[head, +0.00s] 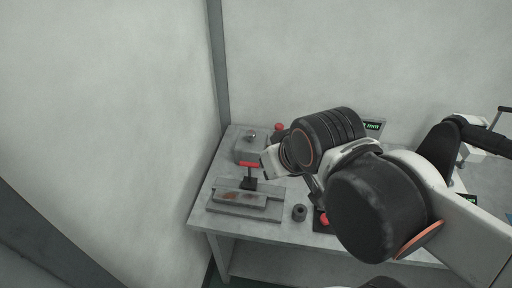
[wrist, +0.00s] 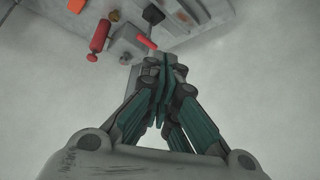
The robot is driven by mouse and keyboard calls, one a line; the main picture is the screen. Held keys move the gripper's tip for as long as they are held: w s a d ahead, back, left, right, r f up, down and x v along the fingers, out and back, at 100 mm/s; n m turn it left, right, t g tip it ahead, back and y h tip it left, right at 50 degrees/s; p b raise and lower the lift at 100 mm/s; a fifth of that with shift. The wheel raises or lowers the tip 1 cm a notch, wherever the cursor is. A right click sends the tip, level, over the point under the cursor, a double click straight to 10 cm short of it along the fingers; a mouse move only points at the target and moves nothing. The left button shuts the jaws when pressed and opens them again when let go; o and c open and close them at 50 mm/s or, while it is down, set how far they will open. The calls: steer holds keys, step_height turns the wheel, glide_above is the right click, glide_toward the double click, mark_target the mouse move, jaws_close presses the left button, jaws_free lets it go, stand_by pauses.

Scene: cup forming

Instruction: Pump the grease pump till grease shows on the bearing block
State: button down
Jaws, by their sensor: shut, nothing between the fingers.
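My gripper (wrist: 165,62) is shut and empty in the wrist view, its dark green fingers together. Its tips appear near a grey block (wrist: 128,44) with a red handle (wrist: 147,42); I cannot tell if they touch. A red cylinder (wrist: 100,36) with a small red ball (wrist: 92,57) is left of that block. In the head view, a grey block (head: 247,150) with a shiny round top stands at the back left of the table, and a red ball (head: 278,127) shows behind my arm. I cannot tell which part is the pump or the bearing block, and no grease is clearly visible.
A red-topped black tool (head: 249,172) stands by a flat grey plate (head: 238,205) with a brown patch. A dark ring (head: 299,212) and a red button (head: 321,218) are at the table's front. A small display (head: 373,126) is at the back. My arm covers the table's right part.

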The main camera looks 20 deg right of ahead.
steer(key=w+r+m+g+y+p, duration=0.1)
steer(key=w+r+m+p, duration=0.1)
steer(key=w+r+p, duration=0.4)
steer(key=m+t, duration=0.3)
steer(key=m, duration=0.4)
glide_above(282, 125)
step_height(282, 125, down, 10)
steer(key=shift+w+r+h, duration=0.1)
steer(key=shift+h, duration=0.2)
steer(key=shift+b, duration=0.3)
step_height(282, 125, down, 9)
steer(key=b, duration=0.6)
steer(key=shift+f+b, duration=0.35)
steer(key=shift+b, duration=0.15)
